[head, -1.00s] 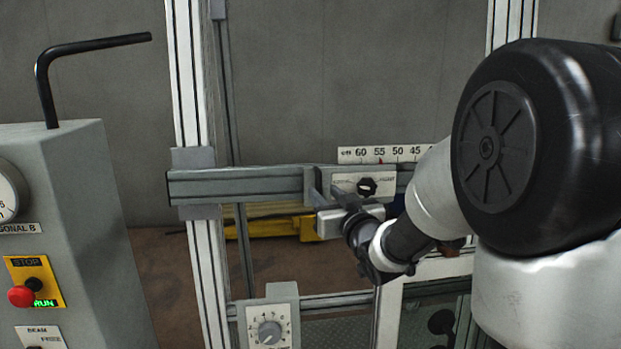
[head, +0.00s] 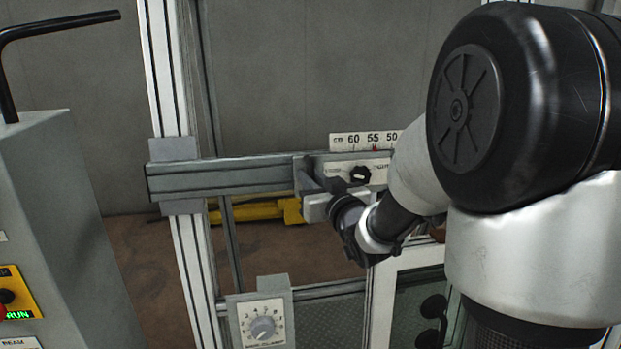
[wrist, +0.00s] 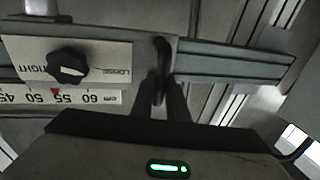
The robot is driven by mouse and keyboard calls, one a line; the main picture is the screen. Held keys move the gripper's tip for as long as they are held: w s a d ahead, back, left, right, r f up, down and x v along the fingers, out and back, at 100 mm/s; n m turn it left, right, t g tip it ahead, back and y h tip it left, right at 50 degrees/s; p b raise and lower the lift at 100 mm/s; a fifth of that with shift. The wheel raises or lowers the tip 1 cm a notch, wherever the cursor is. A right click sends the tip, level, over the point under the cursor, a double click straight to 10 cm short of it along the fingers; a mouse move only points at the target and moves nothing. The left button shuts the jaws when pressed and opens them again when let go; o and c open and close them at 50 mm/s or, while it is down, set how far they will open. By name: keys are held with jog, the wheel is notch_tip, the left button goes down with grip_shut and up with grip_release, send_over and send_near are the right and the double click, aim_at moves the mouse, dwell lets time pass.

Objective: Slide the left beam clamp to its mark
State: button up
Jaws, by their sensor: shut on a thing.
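The beam clamp (head: 328,169) is a grey block on the horizontal beam (head: 220,178). It has a black knob (head: 359,174) on a LOOSE/TIGHT label, also in the wrist view (wrist: 67,67). The knob's white line seems to lie toward LOOSE. A red mark (wrist: 56,92) sits at 55 on the white cm scale (wrist: 100,97); it also shows in the head view (head: 374,149). My gripper (wrist: 167,85) is shut on the dark upright fin (wrist: 161,55) at the clamp's 60-side end. In the head view my arm hides the scale's right part.
A vertical aluminium post (head: 164,90) with a grey bracket (head: 173,150) stands at the beam's left end. A dial box (head: 263,322) is below the beam. A grey console (head: 60,220) with a bent black rod (head: 60,25) stands at the left.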

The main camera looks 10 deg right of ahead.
aim_at(345, 168)
jog(key=shift+d, duration=0.1)
grip_shut()
jog(key=d, duration=1)
jog(key=shift+a+r, duration=0.1)
jog(key=shift+a, duration=0.05)
jog(key=o, duration=0.8)
grip_release()
jog(key=s+d, duration=0.1)
jog(key=s, duration=0.4)
jog(key=s+d+b, duration=0.1)
jog(key=s, duration=0.5)
jog(key=s+d, duration=0.1)
jog(key=s, duration=0.5)
jog(key=shift+d+b, duration=0.2)
jog(key=shift+b, duration=0.2)
